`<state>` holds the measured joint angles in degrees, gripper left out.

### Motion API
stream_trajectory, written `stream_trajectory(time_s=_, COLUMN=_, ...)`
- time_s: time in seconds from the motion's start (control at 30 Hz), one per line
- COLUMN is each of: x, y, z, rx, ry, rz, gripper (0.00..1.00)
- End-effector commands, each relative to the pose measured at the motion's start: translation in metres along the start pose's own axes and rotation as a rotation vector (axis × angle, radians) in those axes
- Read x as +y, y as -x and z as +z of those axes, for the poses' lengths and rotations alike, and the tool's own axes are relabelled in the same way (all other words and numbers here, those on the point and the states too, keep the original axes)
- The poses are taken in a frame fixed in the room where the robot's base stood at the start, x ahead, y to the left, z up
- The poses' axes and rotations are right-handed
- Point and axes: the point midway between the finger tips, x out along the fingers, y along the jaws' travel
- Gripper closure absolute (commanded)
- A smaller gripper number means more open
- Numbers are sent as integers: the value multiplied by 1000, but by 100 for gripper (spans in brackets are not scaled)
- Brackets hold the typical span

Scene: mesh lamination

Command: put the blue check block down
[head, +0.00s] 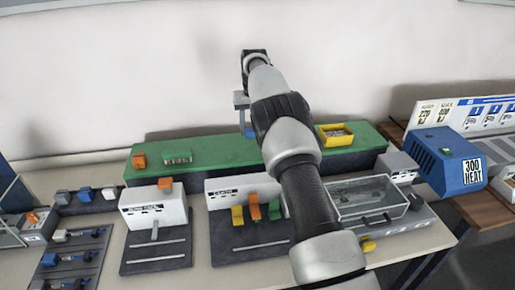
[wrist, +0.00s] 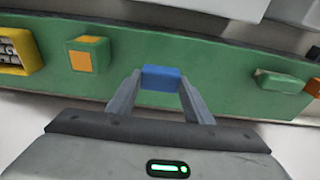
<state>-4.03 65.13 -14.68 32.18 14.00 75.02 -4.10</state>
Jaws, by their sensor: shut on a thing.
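The blue check block (wrist: 161,77) sits between the two fingertips of my gripper (wrist: 160,88) in the wrist view. My gripper is shut on it. In the head view my gripper (head: 241,104) is at the far end of my arm, over the long green shelf (head: 218,148) at the back of the bench. The green shelf (wrist: 225,78) also fills the background behind the block in the wrist view. I cannot tell whether the block touches the shelf.
On the shelf stand a yellow tray (head: 335,135), an orange block (head: 139,160), a green block (head: 178,156) and a green block with an orange face (wrist: 86,55). White stations (head: 152,207) stand in front. A blue heater (head: 443,161) is at right. Bare shelf shows between the blocks.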

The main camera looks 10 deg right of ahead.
Motion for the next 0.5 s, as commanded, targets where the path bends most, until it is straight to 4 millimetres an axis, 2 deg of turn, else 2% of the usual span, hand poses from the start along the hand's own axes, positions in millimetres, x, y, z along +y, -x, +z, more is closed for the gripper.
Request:
stream_trajectory(time_s=0.03, x=-1, y=-12, z=3, rx=-4, ry=0, rz=0, gripper=81)
stream_trajectory(time_s=0.1, x=0, y=-24, z=4, rx=-3, ry=-1, rz=1, gripper=81)
stream_trajectory(time_s=0.37, x=0, y=-46, z=8, rx=-2, ry=-3, rz=1, gripper=81)
stream_trajectory(time_s=0.5, x=0, y=-66, z=11, rx=-3, ry=-3, rz=1, gripper=81)
